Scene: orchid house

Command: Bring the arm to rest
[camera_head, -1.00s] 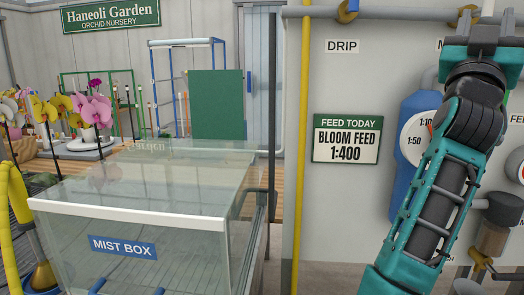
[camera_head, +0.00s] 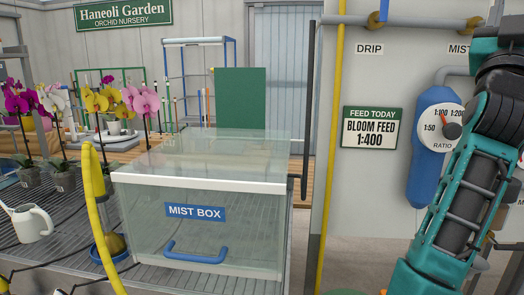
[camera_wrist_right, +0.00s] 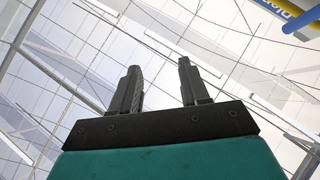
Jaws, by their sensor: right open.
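My right arm (camera_head: 455,200), teal and black, rises along the right side of the head view, in front of the feed wall. Its gripper is beyond the top edge there. In the right wrist view my right gripper (camera_wrist_right: 162,88) has its two dark fingers apart with nothing between them. It points up toward the glazed roof. My left gripper is in neither view.
A clear mist box (camera_head: 215,215) with a blue handle stands on the slatted bench. A watering can (camera_head: 32,223) and potted orchids are at left. A blue dosing unit (camera_head: 432,150) with a ratio dial is on the wall beside my right arm. A yellow pipe (camera_head: 329,160) runs down the wall.

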